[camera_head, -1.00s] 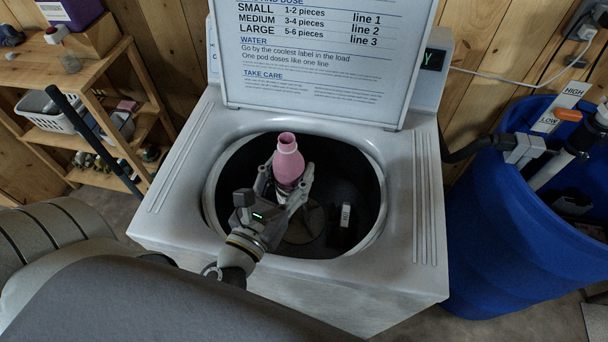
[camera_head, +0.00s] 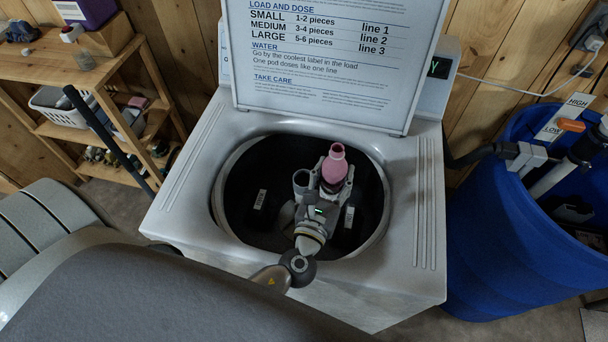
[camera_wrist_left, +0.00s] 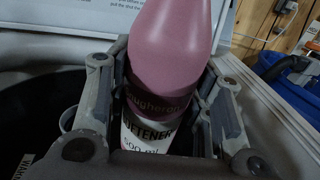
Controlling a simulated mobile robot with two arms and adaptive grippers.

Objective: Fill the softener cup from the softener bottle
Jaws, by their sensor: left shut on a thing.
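The softener bottle (camera_head: 335,166) is pink with a label, and its mouth shows no cap. My left gripper (camera_head: 328,190) is shut around its lower body and holds it roughly upright over the washer's open tub. In the left wrist view the pink bottle (camera_wrist_left: 172,45) stands between the fingers, its label partly hidden by them. A grey, open-topped cylinder (camera_head: 301,181), which looks like the softener cup, stands at the tub's middle, just left of the bottle. Its inside is dark, so I cannot tell its level. My right gripper is not in view.
The washer's lid (camera_head: 330,60), printed with dosing text, stands open behind the tub. A blue barrel (camera_head: 490,235) with pipes stands at the right. A wooden shelf (camera_head: 125,62) with a basket and small items is at the left. The tub rim (camera_head: 225,165) surrounds my gripper.

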